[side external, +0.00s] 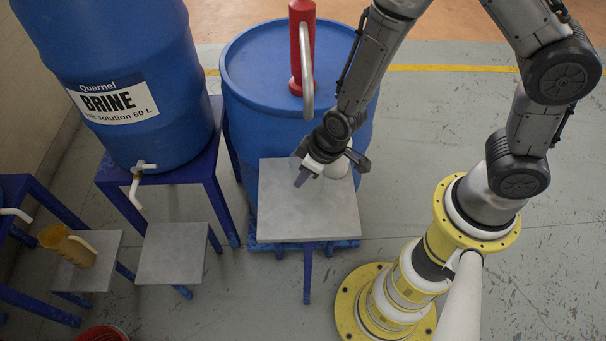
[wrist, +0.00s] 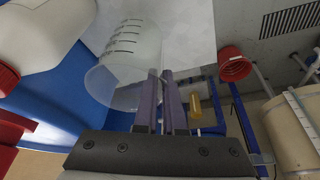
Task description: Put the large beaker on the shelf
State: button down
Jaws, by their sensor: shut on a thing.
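The large beaker (wrist: 128,62) is clear with dark graduation marks. In the wrist view it lies sideways in the picture, with its wall at the tips of my purple fingers. My gripper (wrist: 164,78) is shut on the beaker's wall near its rim. In the side external view my gripper (side external: 301,180) is over the grey square plate (side external: 318,222) in front of the blue drum. The beaker is hard to make out there, partly hidden by the gripper. I cannot tell whether it touches the plate. Which surface counts as the shelf is unclear.
A blue drum (side external: 240,105) with a red-handled pump (side external: 303,45) stands behind the plate. A brine barrel (side external: 150,70) with a tap is at left. Lower grey plates (side external: 172,253) include one bearing a yellow jug (side external: 68,245). A white bottle (wrist: 45,30) is near the beaker.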

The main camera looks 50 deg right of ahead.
jog(key=shift+f, duration=1.45)
jog(key=c, duration=1)
grip_release()
jog(key=v, duration=0.7)
jog(key=shift+r, duration=0.25)
jog(key=shift+s+r, duration=0.1)
